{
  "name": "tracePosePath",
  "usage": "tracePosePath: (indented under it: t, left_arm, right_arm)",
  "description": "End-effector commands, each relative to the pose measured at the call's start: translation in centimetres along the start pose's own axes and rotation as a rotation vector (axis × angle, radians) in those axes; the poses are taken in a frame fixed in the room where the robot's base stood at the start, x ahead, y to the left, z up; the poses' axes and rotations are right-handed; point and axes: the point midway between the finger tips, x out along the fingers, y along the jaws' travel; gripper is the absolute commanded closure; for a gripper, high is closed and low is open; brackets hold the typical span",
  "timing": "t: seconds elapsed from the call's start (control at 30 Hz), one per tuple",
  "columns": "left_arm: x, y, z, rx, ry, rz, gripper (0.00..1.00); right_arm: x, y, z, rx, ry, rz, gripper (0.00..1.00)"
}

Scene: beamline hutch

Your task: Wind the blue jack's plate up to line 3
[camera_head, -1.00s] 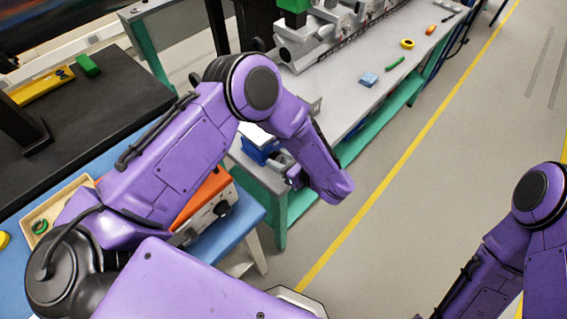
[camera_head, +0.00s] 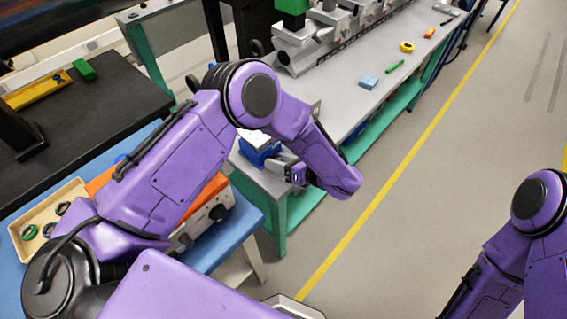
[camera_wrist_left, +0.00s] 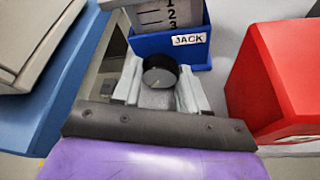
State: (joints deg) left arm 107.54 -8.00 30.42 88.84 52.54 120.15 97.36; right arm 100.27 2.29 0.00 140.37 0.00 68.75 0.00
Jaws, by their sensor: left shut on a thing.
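The blue jack (camera_head: 262,156) stands at the near end of the grey bench, its pale top plate (camera_head: 257,139) partly hidden by my arm. In the left wrist view, the jack's blue base (camera_wrist_left: 196,52) carries a JACK label, with a white scale (camera_wrist_left: 158,16) numbered 1, 2, 3 behind it. The scale's top is cut off, so I cannot tell the plate's height against the lines. My left gripper (camera_wrist_left: 160,88), also in the head view (camera_head: 285,166), is shut on the jack's dark round knob (camera_wrist_left: 159,72). My right gripper is out of view.
A red box (camera_wrist_left: 285,75) stands close right of my left gripper. The grey bench (camera_head: 345,112) also holds a light-blue block (camera_head: 369,82), green stick (camera_head: 396,66) and yellow ring (camera_head: 407,47). A tray (camera_head: 28,219) with rings sits on the blue table at left. The floor at right is clear.

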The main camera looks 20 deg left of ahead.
Motion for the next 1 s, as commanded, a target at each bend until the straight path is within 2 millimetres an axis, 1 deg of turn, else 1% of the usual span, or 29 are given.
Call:
tracePosePath:
  t: [0.03, 0.13, 0.17, 0.2, 0.23, 0.5, 0.57, 0.67, 0.9, 1.0]
  left_arm:
    - [0.3, 0.2, 0.2, -0.004, -0.003, 0.011, 0.88]
    - [0.3, 0.2, 0.2, -0.005, -0.003, 0.011, 0.88]
    - [0.3, 0.2, 0.2, -0.005, -0.003, 0.011, 0.51]
    - [0.3, 0.2, 0.2, -0.005, -0.003, 0.01, 0.38]
    - [0.2, 0.1, 0.2, -0.004, -0.003, 0.009, 0.32]
    - [-0.1, -0.1, 0.1, -0.002, -0.003, 0.0, 0.32]
    - [-0.5, -0.1, 0.0, -0.002, -0.003, -0.002, 0.32]
    - [-2.1, -0.3, -0.2, -0.004, -0.004, -0.005, 0.32]
    - [-7.8, -0.1, -0.3, -0.005, -0.005, -0.004, 0.32]
    - [-9.4, 0.1, -0.2, -0.004, -0.004, -0.003, 0.32]
  right_arm:
    - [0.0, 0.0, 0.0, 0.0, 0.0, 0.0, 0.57]
    - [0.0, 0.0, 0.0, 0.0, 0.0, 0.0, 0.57]
    - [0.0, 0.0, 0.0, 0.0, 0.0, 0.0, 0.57]
    - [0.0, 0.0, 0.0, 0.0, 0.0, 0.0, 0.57]
    - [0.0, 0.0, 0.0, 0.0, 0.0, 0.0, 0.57]
    - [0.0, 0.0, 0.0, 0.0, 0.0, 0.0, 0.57]
    - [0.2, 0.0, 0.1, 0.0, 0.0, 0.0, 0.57]
    - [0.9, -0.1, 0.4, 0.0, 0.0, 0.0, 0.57]
    - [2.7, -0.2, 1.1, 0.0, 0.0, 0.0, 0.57]
    - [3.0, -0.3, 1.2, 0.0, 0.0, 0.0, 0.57]
